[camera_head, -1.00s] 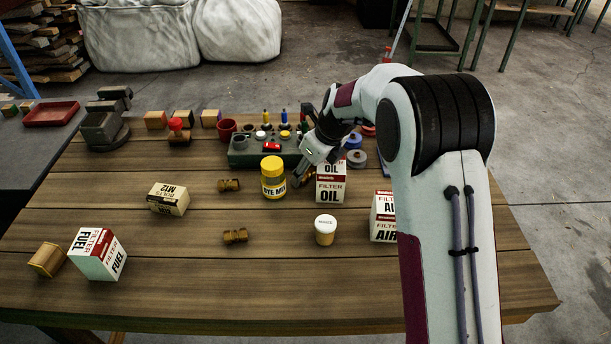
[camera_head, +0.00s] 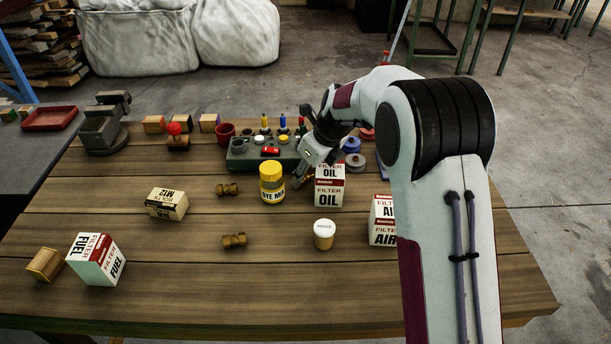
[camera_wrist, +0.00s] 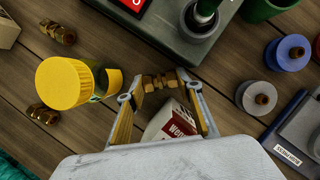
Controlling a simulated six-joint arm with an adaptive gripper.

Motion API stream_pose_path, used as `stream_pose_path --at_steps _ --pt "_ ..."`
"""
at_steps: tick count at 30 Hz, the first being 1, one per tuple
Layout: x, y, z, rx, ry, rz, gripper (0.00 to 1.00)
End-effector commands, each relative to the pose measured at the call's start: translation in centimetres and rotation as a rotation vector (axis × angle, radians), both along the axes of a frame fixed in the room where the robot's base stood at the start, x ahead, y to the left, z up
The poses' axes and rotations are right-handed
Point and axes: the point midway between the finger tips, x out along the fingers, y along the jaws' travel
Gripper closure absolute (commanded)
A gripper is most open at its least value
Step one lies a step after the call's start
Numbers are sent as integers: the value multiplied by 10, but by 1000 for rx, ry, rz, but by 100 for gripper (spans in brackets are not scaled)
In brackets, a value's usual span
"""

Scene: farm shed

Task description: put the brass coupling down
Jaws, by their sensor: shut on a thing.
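My gripper (camera_head: 301,180) is low over the table, between the yellow-capped jar (camera_head: 272,184) and the white and red oil filter box (camera_head: 330,185). In the wrist view my gripper (camera_wrist: 162,84) is shut on a brass coupling (camera_wrist: 160,80), which lies across between the fingertips. The front of the green tool block is just beyond it. The filter box shows between the fingers, nearer the wrist. In the head view the held coupling is mostly hidden. Two other brass couplings lie on the planks, one farther back (camera_head: 228,189) and one nearer (camera_head: 234,240).
The wooden table (camera_head: 180,290) also bears a bolts box (camera_head: 167,204), a fuel filter box (camera_head: 96,260), a white-lidded jar (camera_head: 324,234) and an air filter box (camera_head: 382,220). The green tool block (camera_head: 240,158) stands behind my gripper. Bare planks lie at the front.

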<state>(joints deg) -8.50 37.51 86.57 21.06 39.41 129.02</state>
Motion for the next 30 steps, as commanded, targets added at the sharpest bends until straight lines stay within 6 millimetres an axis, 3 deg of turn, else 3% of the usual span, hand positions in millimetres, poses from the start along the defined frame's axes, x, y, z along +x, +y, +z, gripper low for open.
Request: stream_pose_path --at_steps 18,30 --pt "0 0 80 0 -1 0 90" --pt "0 0 93 -1 1 0 90"
